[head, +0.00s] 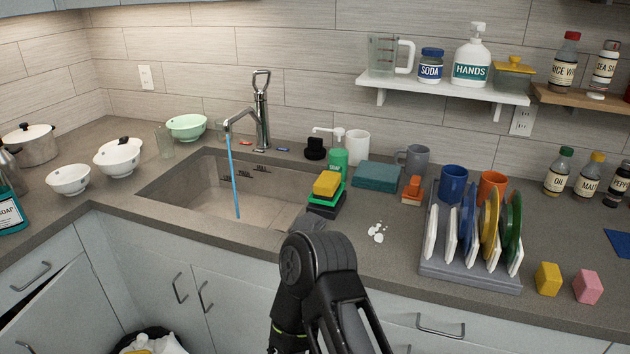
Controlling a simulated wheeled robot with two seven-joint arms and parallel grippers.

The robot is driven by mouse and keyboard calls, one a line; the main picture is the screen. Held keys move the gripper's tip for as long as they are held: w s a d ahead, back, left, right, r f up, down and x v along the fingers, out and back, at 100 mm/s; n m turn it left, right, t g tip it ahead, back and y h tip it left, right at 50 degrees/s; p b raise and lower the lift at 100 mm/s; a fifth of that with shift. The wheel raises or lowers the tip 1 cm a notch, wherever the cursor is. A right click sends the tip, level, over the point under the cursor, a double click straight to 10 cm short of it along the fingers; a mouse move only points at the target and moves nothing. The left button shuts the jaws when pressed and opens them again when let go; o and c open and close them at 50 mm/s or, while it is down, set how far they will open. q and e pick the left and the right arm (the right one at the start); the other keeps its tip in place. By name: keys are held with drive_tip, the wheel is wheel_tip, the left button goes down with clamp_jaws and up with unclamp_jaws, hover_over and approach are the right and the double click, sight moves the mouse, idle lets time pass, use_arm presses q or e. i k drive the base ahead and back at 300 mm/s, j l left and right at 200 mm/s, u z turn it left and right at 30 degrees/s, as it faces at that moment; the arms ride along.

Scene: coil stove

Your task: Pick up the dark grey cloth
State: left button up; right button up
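A dark grey, crumpled shape (301,223) that looks like the cloth lies at the front right corner of the sink. My black arm covers its near side, so its full outline is hidden. This arm comes up from the bottom middle, its rounded joint just in front of the grey shape. I cannot see any fingertips on it, and cannot tell whether it touches the cloth. No other gripper shows.
The sink (190,195) has running water. A yellow and green sponge stack (327,184) stands close behind the grey shape. A dish rack (470,273) with plates stands to the right. White bits (377,232) lie on the counter between.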

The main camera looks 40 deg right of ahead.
sight(310, 222)
drive_tip(key=z, duration=1.3)
